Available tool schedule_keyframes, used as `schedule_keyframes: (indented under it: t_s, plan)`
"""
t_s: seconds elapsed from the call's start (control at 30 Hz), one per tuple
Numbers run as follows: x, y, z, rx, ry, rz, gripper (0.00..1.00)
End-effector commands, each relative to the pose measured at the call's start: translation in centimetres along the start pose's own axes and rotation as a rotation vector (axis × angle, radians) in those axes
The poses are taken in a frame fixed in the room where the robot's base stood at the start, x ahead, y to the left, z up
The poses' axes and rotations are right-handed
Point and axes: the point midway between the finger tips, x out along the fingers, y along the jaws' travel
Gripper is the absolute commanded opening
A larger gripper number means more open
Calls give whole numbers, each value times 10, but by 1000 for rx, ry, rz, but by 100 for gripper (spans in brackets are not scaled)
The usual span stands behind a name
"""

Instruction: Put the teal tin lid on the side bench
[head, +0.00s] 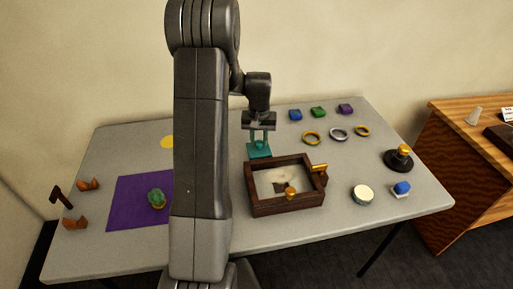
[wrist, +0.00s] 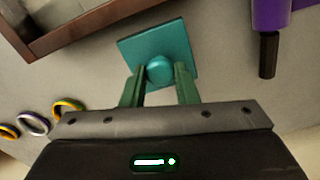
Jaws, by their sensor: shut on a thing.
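The teal tin lid (head: 259,151) is a square plate with a round knob on top. My gripper (head: 259,139) is shut on the knob, behind the wooden box. In the wrist view the lid (wrist: 176,44) shows below the green fingers, with its knob (wrist: 160,69) between them. The lid looks about level; I cannot tell how far it is above the table. The side bench (head: 445,172) is the wooden one at the far right of the head view, apart from the grey table.
The dark wooden box (head: 288,208) is close to the lid. Rings (head: 338,134), coloured blocks (head: 318,112), a round pale-topped tin (head: 362,195) and a black-based stand (head: 398,162) occupy the table's right. A grey cone (head: 474,116) and dark tray (head: 500,138) stand on the bench.

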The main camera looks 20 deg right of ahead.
Motion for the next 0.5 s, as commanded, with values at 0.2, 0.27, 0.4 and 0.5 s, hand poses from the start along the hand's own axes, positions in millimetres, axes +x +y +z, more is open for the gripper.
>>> schedule_keyframes:
  t_s: [0.2,0.27,0.4,0.5]
  plan:
    - [23,0,1,0,-4,0,6]
    - [32,0,1,0,-4,0,6]
    - [40,0,0,0,0,0,6]
    - [39,0,0,0,0,0,6]
